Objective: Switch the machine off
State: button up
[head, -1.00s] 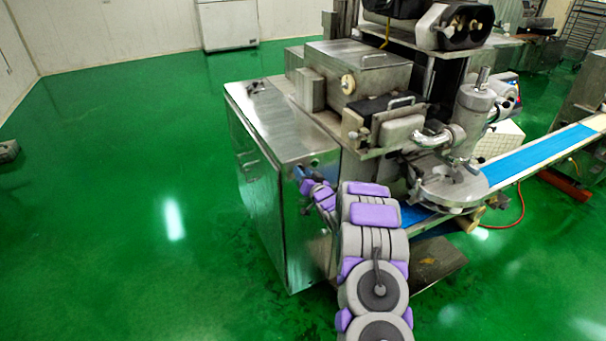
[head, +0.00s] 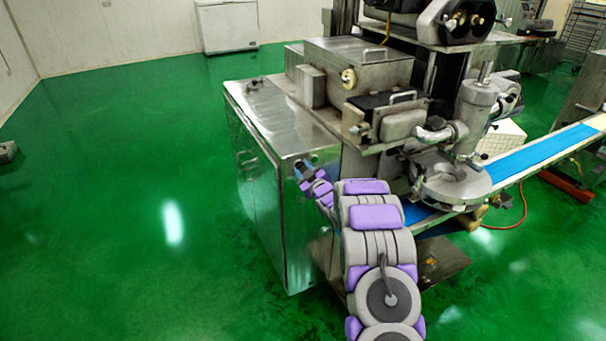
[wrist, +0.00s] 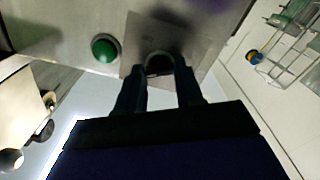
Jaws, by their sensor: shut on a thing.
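The encrusting machine (head: 285,210) stands ahead with a steel cabinet. In the wrist view, its metal panel (wrist: 75,30) carries a round green button (wrist: 104,48) and a dark round knob (wrist: 158,64) on a square plate (wrist: 200,32). My gripper (wrist: 160,74) has one dark finger on each side of the knob and is shut on it. The green button is apart from the fingers, to their left. In the head view, my gripper (head: 303,168) is at the upper part of the cabinet's front face; the knob is too small or hidden to make out there.
A blue conveyor belt (head: 535,155) runs off to the right of the machine. A white chest (head: 228,27) stands at the back wall.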

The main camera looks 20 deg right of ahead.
jog(key=shift+f+n+b, duration=0.3)
jog(key=shift+n+b, duration=0.35)
jog(key=shift+n, duration=0.45)
jog(key=o, duration=1)
jog(key=shift+r, duration=0.15)
jog(key=shift+o, duration=0.2)
jog(key=shift+s, duration=0.15)
jog(key=s+p, duration=0.2)
jog(key=s, duration=1.5)
jog(key=shift+d, duration=0.4)
